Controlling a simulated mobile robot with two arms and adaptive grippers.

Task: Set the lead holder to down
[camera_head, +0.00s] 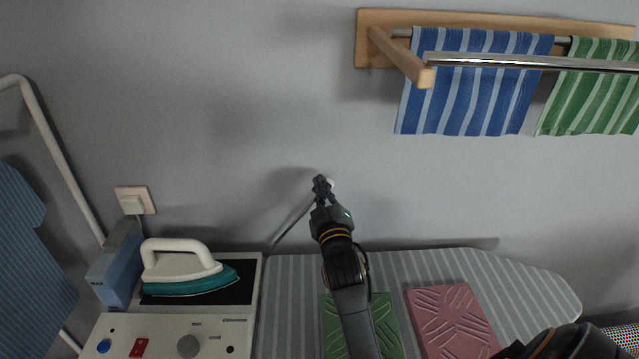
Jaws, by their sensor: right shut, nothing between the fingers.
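The lead holder (292,227) looks like a thin grey rod. It rises at a slant from the back edge of the ironing board, near the iron's station, up to the right toward my right gripper. A small pale piece, perhaps its tip, shows just beside the fingers. My right gripper (320,184) is shut with nothing between its fingers, up against the grey wall in this view. The fingers hide the rod's upper end, so I cannot tell whether they touch it. My left gripper is not in view.
A teal and white iron (188,285) rests on its station (200,335), beside a blue box (115,265). Green (388,325) and pink (450,318) pads lie on the striped ironing board (300,290). A towel rack (400,60) with towels hangs upper right.

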